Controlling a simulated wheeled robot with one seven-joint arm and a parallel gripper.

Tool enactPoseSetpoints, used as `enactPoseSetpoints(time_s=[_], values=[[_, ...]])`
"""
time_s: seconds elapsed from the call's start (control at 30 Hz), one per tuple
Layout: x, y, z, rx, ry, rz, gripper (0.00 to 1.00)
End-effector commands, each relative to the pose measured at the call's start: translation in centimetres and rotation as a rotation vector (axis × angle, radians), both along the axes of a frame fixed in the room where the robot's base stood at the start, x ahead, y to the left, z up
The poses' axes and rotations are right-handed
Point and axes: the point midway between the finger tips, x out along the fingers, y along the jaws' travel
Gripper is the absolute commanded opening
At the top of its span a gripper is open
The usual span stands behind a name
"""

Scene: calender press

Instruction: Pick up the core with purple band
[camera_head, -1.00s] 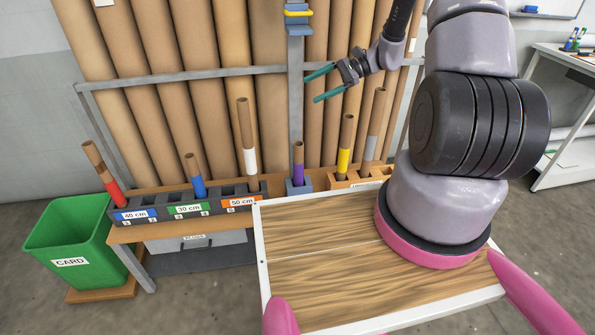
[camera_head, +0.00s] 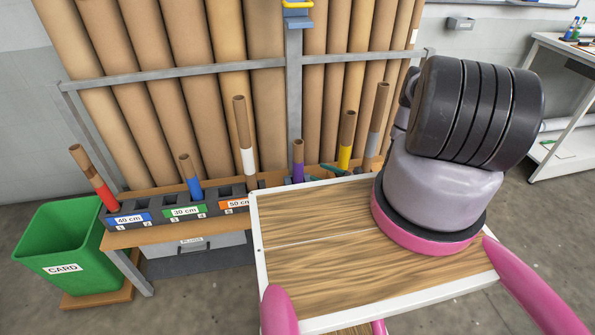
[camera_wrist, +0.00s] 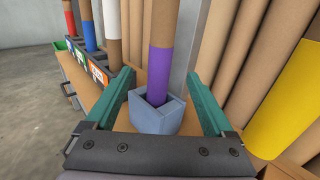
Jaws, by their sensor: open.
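The core with the purple band (camera_head: 298,163) stands upright in a small blue-grey square holder (camera_wrist: 157,113) on the wooden shelf. In the wrist view the purple band (camera_wrist: 158,75) lies between my two teal fingers. My gripper (camera_wrist: 163,88) is open, with one finger on each side of the core and gaps on both sides. Whether the fingertips reach past the core is hard to tell.
Cores with red (camera_head: 104,195), blue (camera_head: 195,187) and white bands (camera_head: 248,161) stand to the left in a labelled rack. Yellow-banded (camera_head: 345,157) and grey-banded cores (camera_head: 373,145) stand close on the right. Tall brown rolls lean behind a metal rail (camera_head: 180,75).

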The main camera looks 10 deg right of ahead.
Motion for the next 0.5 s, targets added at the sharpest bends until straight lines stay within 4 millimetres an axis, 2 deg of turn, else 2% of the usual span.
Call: enactPoseSetpoints(time_s=[0.07, 0.3, 0.5], values=[[0.1, 0.4, -0.4, 0.003, 0.002, -0.009, 0.88], [2.7, 3.1, -0.3, 0.003, 0.001, -0.007, 0.88], [3.8, 4.3, -0.3, 0.004, 0.003, -0.008, 0.88]])
